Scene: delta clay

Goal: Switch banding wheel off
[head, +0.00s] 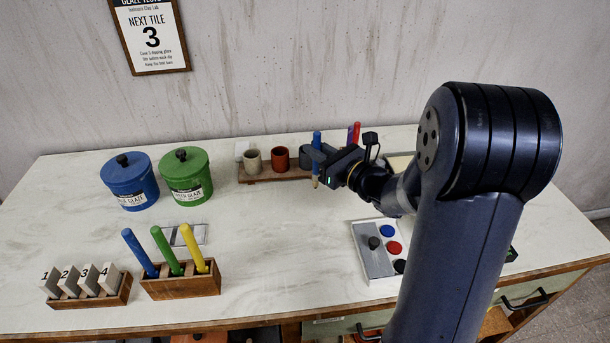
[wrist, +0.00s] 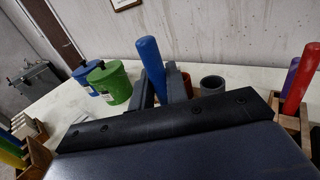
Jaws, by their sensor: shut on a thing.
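My gripper (head: 322,160) is shut on a blue-handled brush (head: 317,138), held upright with its pale tip downward near the back of the table. In the wrist view the blue handle (wrist: 150,55) stands between the two fingers. A control box (head: 367,250) sits on the table at centre right, in front of my gripper. It has a dark knob (head: 374,243), a blue button (head: 387,231), a red button (head: 394,247) and a black button (head: 399,266) partly behind my arm. I cannot make out the banding wheel; my arm covers much of the right side.
A wooden tray (head: 262,178) with small cups is at the back. Blue (head: 128,182) and green (head: 187,176) glaze jars stand at the back left. A wooden holder (head: 180,288) with coloured sticks and a rack of numbered tiles (head: 88,298) stand front left. The table's middle is clear.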

